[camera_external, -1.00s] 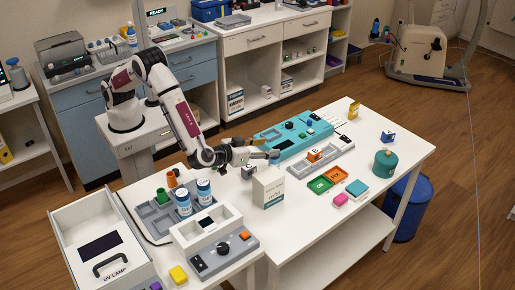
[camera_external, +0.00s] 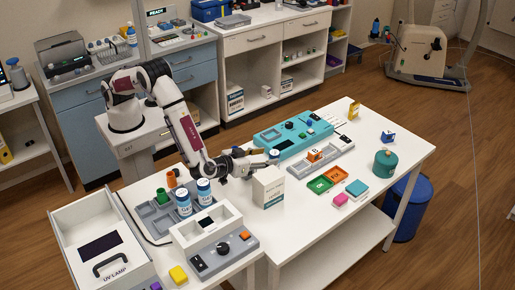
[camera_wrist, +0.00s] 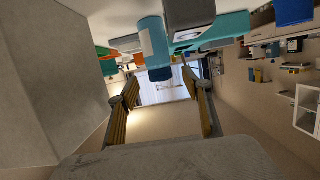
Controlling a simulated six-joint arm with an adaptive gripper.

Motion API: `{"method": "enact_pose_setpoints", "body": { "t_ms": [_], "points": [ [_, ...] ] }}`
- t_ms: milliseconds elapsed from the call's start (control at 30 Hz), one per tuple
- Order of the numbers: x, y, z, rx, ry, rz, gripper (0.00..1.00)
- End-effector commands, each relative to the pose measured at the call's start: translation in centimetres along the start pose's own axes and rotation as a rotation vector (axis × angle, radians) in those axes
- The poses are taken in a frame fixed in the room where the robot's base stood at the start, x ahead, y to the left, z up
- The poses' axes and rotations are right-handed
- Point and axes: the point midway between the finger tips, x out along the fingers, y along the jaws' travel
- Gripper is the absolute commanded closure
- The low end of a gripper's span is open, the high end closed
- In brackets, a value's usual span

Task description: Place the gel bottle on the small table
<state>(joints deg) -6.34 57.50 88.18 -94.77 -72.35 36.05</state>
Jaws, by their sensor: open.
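A small bottle with a blue cap (camera_external: 273,154), likely the gel bottle, stands on the large white table just beyond my gripper's fingertips. In the wrist view the bottle (camera_wrist: 154,42) appears upside down, light blue and white with a dark blue cap, ahead of and roughly between the fingers. My gripper (camera_external: 261,159) is low over the table, reaching sideways to the right. Its yellow-padded fingers (camera_wrist: 158,88) are spread with nothing held. Which surface is the small table is unclear; a low white table (camera_external: 240,273) stands at the front left.
A white box (camera_external: 268,188) stands close in front of my gripper. A teal device (camera_external: 292,138) lies behind the bottle. Two blue-and-white bottles (camera_external: 204,191) stand in a grey tray to the left. Green and orange trays (camera_external: 320,184) lie to the right.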

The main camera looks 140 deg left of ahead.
Motion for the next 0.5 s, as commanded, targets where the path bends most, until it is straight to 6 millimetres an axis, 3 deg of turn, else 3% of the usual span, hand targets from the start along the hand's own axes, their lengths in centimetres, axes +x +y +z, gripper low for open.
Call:
{"method": "enact_pose_setpoints", "body": {
  "t_ms": [200, 500],
  "points": [
    [0.42, 0.00, 1.39, 0.000, 0.000, 0.000, 0.51],
    [0.45, 0.01, 1.48, 0.000, 0.000, 0.000, 0.51]
  ]
}}
